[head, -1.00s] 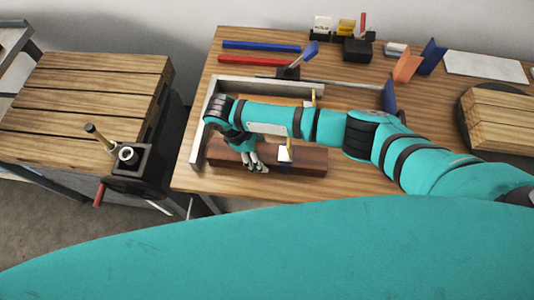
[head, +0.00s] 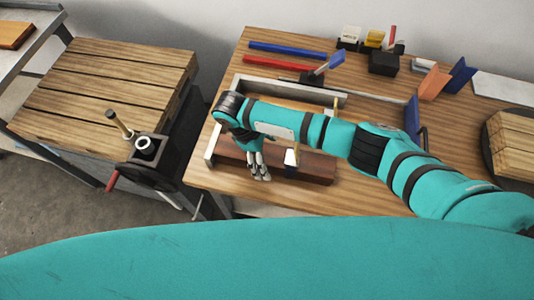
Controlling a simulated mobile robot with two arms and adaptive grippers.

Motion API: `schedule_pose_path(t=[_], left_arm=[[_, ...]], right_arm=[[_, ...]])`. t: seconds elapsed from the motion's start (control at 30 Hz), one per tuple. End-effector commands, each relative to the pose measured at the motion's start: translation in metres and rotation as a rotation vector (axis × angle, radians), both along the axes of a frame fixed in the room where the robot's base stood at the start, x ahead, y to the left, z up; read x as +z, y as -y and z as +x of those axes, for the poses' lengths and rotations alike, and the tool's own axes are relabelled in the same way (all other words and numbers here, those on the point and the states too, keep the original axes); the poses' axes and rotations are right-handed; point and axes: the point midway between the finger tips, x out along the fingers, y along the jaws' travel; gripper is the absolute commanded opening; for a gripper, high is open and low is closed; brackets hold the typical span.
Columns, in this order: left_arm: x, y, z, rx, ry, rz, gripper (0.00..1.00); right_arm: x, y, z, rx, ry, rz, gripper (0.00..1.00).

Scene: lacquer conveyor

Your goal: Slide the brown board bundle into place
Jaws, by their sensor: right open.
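The brown board bundle (head: 318,168) lies on the wooden table (head: 370,195) near its front edge, with its left end close to the grey metal frame (head: 212,140). A white-and-yellow piece (head: 291,158) sits on or against the bundle. My right gripper (head: 262,178) is open and points down at the bundle's front side, left of the white piece. I cannot tell whether its fingers touch the bundle. My right forearm covers part of the frame and the area behind the bundle. My left gripper is not in view.
A slatted workbench with a vise (head: 147,148) stands to the left, across a gap. Blue (head: 287,50) and red (head: 285,61) bars lie at the table's back. A blue-handled tool (head: 328,65), orange and blue angled pieces (head: 434,82) and a board stack (head: 512,140) are farther right.

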Motion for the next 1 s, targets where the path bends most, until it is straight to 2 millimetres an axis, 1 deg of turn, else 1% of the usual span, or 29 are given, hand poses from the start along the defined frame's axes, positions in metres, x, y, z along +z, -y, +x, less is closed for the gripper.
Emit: schedule_pose_path(t=[0.17,0.27,0.37,0.6,0.73,0.8,0.9,1.0], left_arm=[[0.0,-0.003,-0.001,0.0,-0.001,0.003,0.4],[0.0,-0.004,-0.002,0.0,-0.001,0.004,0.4],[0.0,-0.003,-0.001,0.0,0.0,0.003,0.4],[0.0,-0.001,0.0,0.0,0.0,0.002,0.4],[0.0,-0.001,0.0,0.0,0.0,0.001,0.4],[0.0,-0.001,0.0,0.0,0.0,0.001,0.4],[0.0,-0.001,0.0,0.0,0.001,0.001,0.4],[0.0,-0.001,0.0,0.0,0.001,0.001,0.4]], right_arm=[[-0.002,0.001,-0.001,-0.001,-0.002,0.0,0.98],[0.003,-0.001,0.0,0.0,-0.001,0.0,0.98],[0.015,-0.007,0.002,0.0,0.001,0.002,0.98],[0.063,-0.026,0.007,0.002,0.001,0.004,0.98],[0.087,-0.035,0.011,0.001,0.003,0.001,0.98],[0.097,-0.038,0.012,0.002,0.003,-0.001,0.98],[0.105,-0.042,0.013,0.001,0.003,-0.001,0.98],[0.109,-0.043,0.013,0.0,0.001,-0.001,0.98]])
